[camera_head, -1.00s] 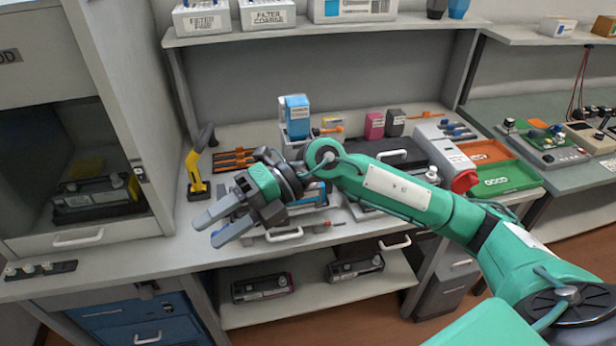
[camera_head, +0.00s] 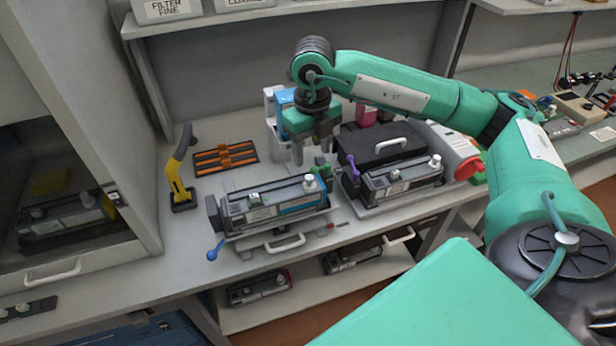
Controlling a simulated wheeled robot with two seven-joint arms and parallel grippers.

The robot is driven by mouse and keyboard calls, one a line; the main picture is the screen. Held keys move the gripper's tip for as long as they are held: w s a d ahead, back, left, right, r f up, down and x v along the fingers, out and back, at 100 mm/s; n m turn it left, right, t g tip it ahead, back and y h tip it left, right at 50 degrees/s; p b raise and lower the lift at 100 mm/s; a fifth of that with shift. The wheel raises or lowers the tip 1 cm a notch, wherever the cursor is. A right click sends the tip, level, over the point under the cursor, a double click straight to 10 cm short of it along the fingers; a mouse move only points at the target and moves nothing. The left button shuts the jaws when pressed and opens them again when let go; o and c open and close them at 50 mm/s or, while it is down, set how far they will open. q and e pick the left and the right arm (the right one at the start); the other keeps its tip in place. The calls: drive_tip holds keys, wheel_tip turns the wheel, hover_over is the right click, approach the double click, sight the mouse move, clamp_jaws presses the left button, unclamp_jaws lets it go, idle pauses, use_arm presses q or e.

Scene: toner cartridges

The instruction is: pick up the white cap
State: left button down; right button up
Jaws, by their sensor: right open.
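A white cap (camera_head: 310,183) sits upright near the right end of a grey toner cartridge with a blue label (camera_head: 275,205). A second white cap (camera_head: 436,161) sits on the right end of another grey cartridge (camera_head: 400,183). My right gripper (camera_head: 313,153) is open and empty, fingers pointing down. In the picture it is just above the first white cap and appears apart from it; the exact depth gap is hard to tell. My left gripper is not in view.
A black case (camera_head: 375,147) with a white handle stands behind the right cartridge. A yellow tool (camera_head: 180,185) stands at left, beside an orange-and-black rack (camera_head: 224,158). A blue knob (camera_head: 215,250) sticks out front left. White and blue bottles stand behind my gripper.

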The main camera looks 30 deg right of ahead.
sight(310, 177)
drive_tip(key=f, duration=0.3)
drive_tip(key=shift+w, duration=0.25)
wheel_tip(310, 177, down, 3)
drive_tip(key=shift+s+a+r+p, duration=0.1)
drive_tip(key=shift+a+p, duration=0.05)
drive_tip(key=shift+p, duration=0.95)
wheel_tip(310, 177, down, 3)
drive_tip(key=shift+f+p, duration=0.15)
drive_tip(key=shift+p, duration=0.4)
drive_tip(key=shift+f, duration=0.2)
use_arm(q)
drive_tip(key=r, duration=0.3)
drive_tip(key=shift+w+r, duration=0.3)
use_arm(e)
drive_tip(key=c, duration=1)
